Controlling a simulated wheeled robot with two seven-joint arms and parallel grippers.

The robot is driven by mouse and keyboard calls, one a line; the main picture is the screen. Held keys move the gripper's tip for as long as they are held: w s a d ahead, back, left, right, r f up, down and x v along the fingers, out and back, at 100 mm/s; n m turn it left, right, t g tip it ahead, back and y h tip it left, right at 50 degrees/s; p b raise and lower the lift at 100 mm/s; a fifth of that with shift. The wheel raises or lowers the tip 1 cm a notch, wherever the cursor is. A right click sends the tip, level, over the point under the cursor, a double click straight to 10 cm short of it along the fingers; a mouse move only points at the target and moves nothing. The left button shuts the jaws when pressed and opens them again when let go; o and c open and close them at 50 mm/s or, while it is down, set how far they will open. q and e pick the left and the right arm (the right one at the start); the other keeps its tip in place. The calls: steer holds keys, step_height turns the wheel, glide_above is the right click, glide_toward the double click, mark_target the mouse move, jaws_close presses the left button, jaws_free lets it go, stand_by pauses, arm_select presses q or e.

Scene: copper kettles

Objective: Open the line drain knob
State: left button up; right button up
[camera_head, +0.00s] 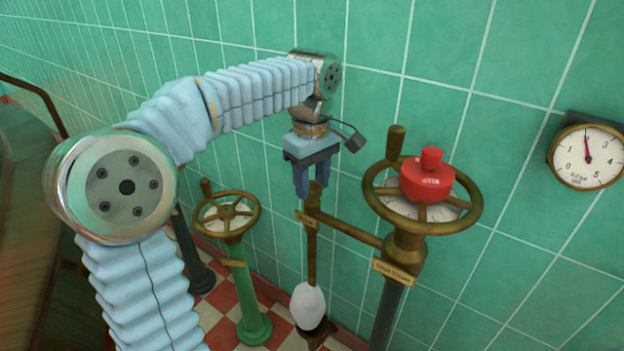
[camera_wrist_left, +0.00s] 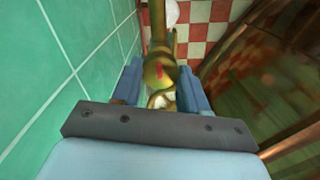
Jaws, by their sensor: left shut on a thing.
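The line drain knob (camera_head: 315,193) is a small brass piece on top of a thin vertical brass pipe, with a small tag (camera_head: 306,219) below it whose text is too small to read surely. My left gripper (camera_head: 309,187) points down at it, its blue fingers closed around its upper part. In the left wrist view the brass knob (camera_wrist_left: 158,72), with a red mark on it, sits between the two fingers (camera_wrist_left: 160,86). The fingers partly hide the knob. My right gripper is not in view.
A large brass handwheel (camera_head: 464,213) with a red cap (camera_head: 427,176) stands close to the right. A smaller handwheel (camera_head: 227,213) on a green post stands left. A pressure gauge (camera_head: 588,157) hangs on the green tiled wall. A white bulb-like piece (camera_head: 308,305) is below the knob.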

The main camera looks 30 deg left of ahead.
mark_target(312, 185)
arm_select(q)
steer(key=o, duration=1.1)
steer(key=shift+c, duration=0.2)
step_height(312, 185, up, 14)
steer(key=shift+f, duration=0.1)
